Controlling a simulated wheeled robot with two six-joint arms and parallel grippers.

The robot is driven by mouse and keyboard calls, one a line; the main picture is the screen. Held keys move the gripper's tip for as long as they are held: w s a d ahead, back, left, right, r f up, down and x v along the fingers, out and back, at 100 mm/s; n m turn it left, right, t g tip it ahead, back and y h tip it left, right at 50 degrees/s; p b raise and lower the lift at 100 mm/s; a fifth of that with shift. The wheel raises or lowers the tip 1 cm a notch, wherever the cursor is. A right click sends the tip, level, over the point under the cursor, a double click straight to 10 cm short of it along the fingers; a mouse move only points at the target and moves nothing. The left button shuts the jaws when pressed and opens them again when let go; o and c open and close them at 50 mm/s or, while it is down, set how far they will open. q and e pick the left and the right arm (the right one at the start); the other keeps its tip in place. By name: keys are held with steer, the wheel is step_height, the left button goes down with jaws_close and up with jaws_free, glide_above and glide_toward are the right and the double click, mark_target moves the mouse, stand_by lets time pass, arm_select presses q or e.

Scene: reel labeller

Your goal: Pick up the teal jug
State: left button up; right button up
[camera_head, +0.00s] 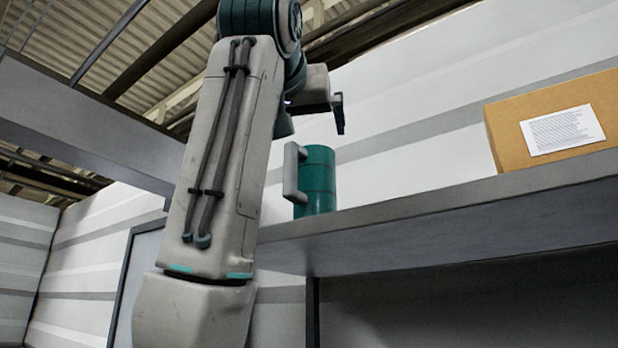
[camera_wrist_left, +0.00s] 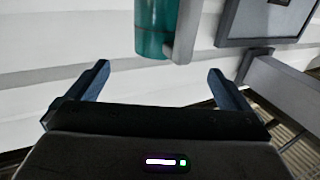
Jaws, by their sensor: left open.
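The teal jug (camera_head: 318,180) stands upright on a high grey shelf, with its pale grey handle (camera_head: 291,172) on the left side. My left gripper (camera_head: 340,113) is above the jug in the head view, apart from it, and part of it is hidden behind my arm. In the left wrist view the jug (camera_wrist_left: 155,28) appears at the top edge, cut off, with its handle (camera_wrist_left: 186,30) to its right. The left gripper's two fingers (camera_wrist_left: 158,85) are spread wide with nothing between them. My right gripper is in neither view.
The grey shelf (camera_head: 450,222) runs across the right of the head view. A cardboard box (camera_head: 555,122) with a white label stands on it, well right of the jug. A pale panelled wall (camera_head: 420,100) rises behind. A grey beam (camera_head: 90,125) crosses the upper left.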

mark_target(311, 152)
arm_select(q)
steer(key=w, duration=0.2)
steer(key=shift+w+d+p, duration=0.3)
steer(key=shift+d, duration=0.05)
steer(key=w+p, duration=0.1)
steer(key=w, duration=0.1)
steer(key=w+d+p, duration=0.1)
steer(key=w+p, duration=0.1)
steer(key=w, duration=0.1)
steer(key=shift+d+f, duration=0.1)
steer(key=shift+w+p, duration=0.2)
steer(key=shift+p, duration=0.1)
steer(key=shift+w+f, duration=0.15)
steer(key=shift+d, duration=0.1)
steer(key=shift+c, duration=0.9)
steer(key=c, duration=1.5)
steer(key=shift+c, duration=0.4)
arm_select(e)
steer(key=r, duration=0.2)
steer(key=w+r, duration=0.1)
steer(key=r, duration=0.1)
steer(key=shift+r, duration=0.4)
arm_select(q)
steer(key=shift+r, duration=0.2)
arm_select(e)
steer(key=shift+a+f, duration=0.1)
